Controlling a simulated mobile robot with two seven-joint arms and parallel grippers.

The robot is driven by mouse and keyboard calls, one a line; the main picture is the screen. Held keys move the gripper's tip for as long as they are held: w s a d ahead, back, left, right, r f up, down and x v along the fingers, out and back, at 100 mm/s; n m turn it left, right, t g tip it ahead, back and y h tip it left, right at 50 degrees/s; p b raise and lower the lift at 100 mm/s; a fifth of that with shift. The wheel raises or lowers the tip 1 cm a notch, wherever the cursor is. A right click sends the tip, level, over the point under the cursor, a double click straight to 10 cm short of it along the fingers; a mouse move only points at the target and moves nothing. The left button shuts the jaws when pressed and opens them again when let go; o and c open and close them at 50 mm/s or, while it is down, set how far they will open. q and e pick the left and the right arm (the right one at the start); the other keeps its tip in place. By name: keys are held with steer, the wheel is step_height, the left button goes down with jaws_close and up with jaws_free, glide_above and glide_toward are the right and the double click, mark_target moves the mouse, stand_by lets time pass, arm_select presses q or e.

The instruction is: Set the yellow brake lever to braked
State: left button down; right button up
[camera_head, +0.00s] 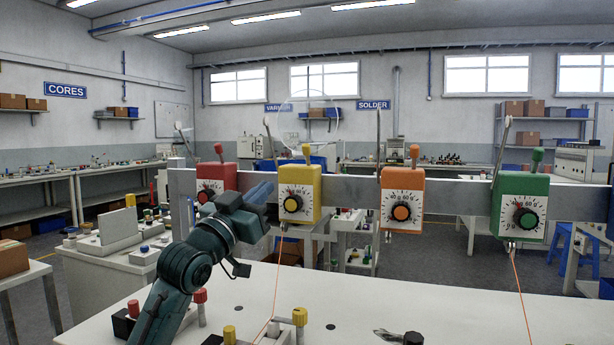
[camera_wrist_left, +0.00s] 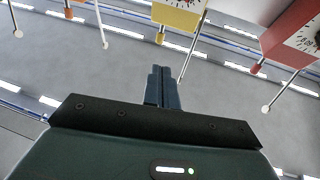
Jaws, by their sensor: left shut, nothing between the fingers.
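The yellow tensioner box (camera_head: 300,193) has a white dial and hangs on a grey rail. Its yellow brake lever (camera_head: 306,151) stands roughly upright on top. In the wrist view, which sees the boxes upside down, the yellow box (camera_wrist_left: 178,16) is at the top, with the yellow lever (camera_wrist_left: 161,37) pointing down from it. My left gripper (camera_head: 264,191) is just left of the yellow box, lower than the lever, between the red and yellow boxes. Its fingers (camera_wrist_left: 162,72) are together and empty, apart from the lever in the wrist view. My right gripper is not in view.
A red box (camera_head: 217,183) stands left, an orange box (camera_head: 402,198) and a green box (camera_head: 519,208) right, each with its own lever. Thin metal rods rise behind the boxes. The grey rail (camera_head: 455,193) spans behind. A white bench (camera_head: 370,300) with small posts lies below.

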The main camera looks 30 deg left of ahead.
arm_select(q)
steer(key=shift+s, duration=0.1)
stand_by(0.3)
steer(key=p, duration=0.3)
glide_toward(304, 151)
steer(key=x, duration=0.5)
steer(key=shift+w+r, duration=0.2)
steer(key=shift+w, duration=0.05)
steer(key=shift+w+r, duration=0.2)
steer(key=shift+w, duration=0.4)
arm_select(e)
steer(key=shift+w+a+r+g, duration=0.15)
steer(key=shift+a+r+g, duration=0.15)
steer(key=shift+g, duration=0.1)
